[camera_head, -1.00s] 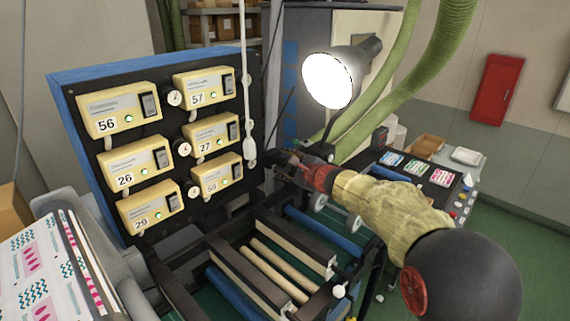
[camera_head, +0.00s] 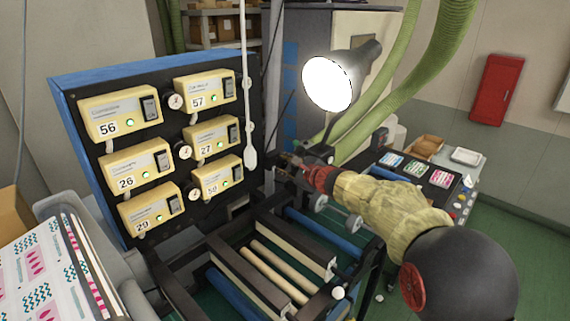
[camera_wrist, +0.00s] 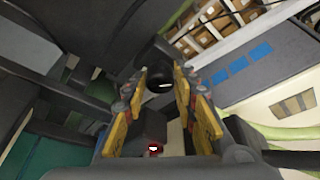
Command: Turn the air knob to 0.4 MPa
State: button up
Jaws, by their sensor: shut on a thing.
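My gripper (camera_wrist: 162,98) has yellow-and-black finger pads on both sides of a dark round knob (camera_wrist: 160,78) in the wrist view. It is shut on this knob, though the contact itself is partly hidden. In the head view my gripper (camera_head: 290,163) is at the right edge of the black panel, beyond my arm's red cuff, and the knob cannot be made out there. A small dark block with a red-and-white mark (camera_wrist: 153,148) shows between the fingers near the wrist. No pressure reading is legible.
The black panel (camera_head: 235,205) carries several yellow controller boxes with green lights and small round gauges. A white cord with a pull (camera_head: 250,158) hangs before its right side. A lit lamp (camera_head: 328,84) stands above my gripper. Rollers and frame bars (camera_head: 262,282) lie below.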

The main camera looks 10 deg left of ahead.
jog(key=shift+r+m+g+p, duration=0.3)
jog(key=shift+m+p, duration=0.1)
jog(key=shift+p, duration=0.6)
jog(key=shift+f+m+p, duration=0.15)
jog(key=shift+m+p, duration=0.25)
jog(key=shift+p, duration=0.25)
jog(key=shift+f, duration=0.1)
jog(key=o, duration=1.1)
jog(key=shift+o, duration=0.2)
jog(key=shift+b, duration=0.45)
